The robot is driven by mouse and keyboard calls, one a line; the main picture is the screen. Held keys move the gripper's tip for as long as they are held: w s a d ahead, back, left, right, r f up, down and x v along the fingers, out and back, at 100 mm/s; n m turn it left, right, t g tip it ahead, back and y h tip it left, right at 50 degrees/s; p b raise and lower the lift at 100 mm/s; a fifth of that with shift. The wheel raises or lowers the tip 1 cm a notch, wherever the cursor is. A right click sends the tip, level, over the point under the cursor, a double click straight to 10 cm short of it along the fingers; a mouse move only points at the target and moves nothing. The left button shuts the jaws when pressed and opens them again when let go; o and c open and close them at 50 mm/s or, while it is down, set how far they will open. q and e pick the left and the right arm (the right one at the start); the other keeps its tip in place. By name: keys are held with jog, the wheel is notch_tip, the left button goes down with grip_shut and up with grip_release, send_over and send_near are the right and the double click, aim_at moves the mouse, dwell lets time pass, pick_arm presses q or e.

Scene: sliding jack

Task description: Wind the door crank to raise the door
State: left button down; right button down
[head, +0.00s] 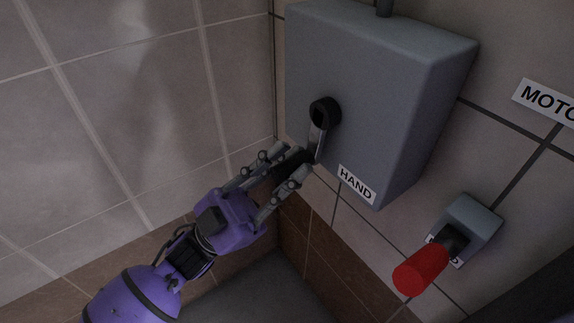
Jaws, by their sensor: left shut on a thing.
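The door crank (318,135) sticks out from the front of a grey wall box (390,75) labelled HAND. Its black hub is at the top and its metal arm points down. My left gripper (292,165) reaches in from the lower left. It is shut on the dark handle of the crank (291,160), at the lower end of the arm, with a finger on either side. The fingers hide part of the handle. The door is not in view. My right gripper is not in view.
A red lever handle (421,268) juts out from a small grey switch box (472,226) at the lower right. A MOTO... sign (545,101) is cut off at the right edge. Tiled walls meet in a corner left of the box. The space left of my arm is clear.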

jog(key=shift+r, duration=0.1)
